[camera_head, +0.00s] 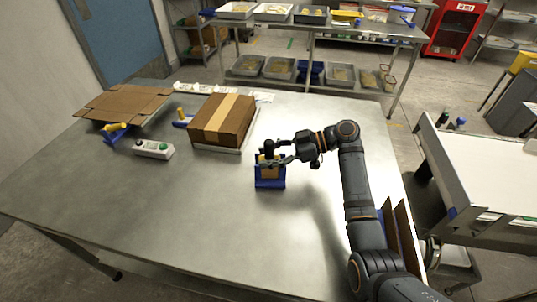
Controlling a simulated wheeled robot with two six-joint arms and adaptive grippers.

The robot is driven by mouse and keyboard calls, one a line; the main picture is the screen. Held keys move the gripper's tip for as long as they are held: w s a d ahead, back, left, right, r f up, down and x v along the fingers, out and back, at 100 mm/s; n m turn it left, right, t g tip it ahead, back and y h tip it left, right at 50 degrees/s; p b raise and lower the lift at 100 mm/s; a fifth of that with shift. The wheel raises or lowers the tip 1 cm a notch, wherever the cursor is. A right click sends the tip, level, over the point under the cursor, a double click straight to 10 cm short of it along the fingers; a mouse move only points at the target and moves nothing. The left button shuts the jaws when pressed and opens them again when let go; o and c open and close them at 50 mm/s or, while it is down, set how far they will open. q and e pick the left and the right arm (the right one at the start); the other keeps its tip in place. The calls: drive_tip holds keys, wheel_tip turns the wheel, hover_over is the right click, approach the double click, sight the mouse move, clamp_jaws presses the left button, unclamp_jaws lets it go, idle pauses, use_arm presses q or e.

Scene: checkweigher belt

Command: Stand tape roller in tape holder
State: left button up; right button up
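A blue tape holder (270,183) stands on the steel table, right of the middle. A tan and yellow piece (269,172), which looks like the tape roller, sits in or just above the holder, partly hidden by my gripper. My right gripper (268,154) is directly at the top of it, reaching in from the right. Its dark fingers lie around the top of this piece. I cannot tell whether they grip it or how deeply the piece is seated. My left gripper is not in view.
A taped cardboard box (222,120) sits behind and left of the holder. The table's front is clear. Brown panels (403,232) stand at the right edge.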

drive_tip(key=shift+d+f, duration=0.2)
drive_tip(key=shift+f, duration=0.35)
drive_tip(key=r, duration=1.1)
drive_tip(key=shift+a, duration=0.2)
